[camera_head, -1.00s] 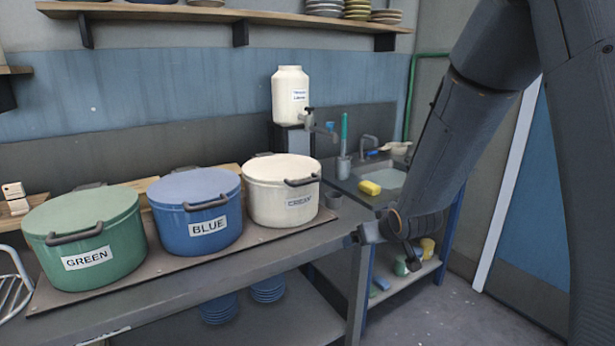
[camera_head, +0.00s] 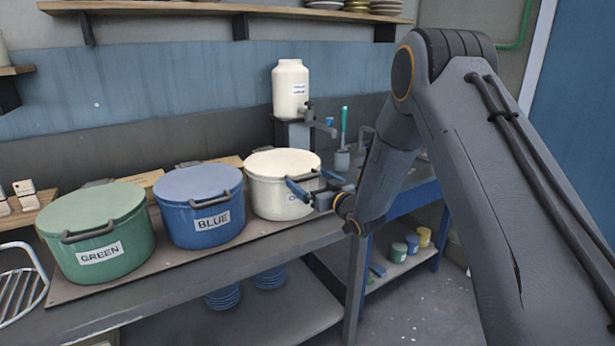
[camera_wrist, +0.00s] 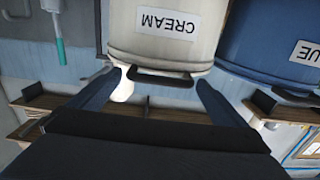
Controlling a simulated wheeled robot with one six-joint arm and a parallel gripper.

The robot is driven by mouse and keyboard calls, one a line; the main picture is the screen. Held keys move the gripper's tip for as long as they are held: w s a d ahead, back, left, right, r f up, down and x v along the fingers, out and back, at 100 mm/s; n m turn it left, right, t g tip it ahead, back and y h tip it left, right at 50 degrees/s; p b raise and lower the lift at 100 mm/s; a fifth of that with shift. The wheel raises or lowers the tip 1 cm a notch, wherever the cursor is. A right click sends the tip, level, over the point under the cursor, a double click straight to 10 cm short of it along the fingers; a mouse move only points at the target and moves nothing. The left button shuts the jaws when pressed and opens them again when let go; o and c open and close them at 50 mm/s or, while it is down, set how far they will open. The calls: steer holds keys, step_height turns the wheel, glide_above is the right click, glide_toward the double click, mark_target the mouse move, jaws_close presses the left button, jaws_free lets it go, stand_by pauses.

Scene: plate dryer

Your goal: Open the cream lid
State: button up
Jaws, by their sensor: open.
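The cream lid (camera_head: 285,162) lies flat on the cream pot (camera_head: 268,197), at the right end of the row of pots. The pot also shows upside down in the wrist view, with its CREAM label (camera_wrist: 168,22). A dark handle (camera_wrist: 160,77) on its front side lies between my fingertips in that view. My gripper (camera_head: 308,180) is open, its two blue fingers pointing at the front right of the cream pot. In the wrist view my gripper (camera_wrist: 160,80) has one finger towards each end of the handle. I cannot tell whether they touch it. My gripper partly hides the label in the head view.
A blue pot (camera_head: 198,228) stands close left of the cream one, and a green pot (camera_head: 100,255) further left. A white dispenser (camera_head: 290,90) stands behind. The bench's front edge (camera_head: 230,290) runs below. A wire rack (camera_head: 18,285) is at far left.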

steer(key=shift+x, duration=1.2)
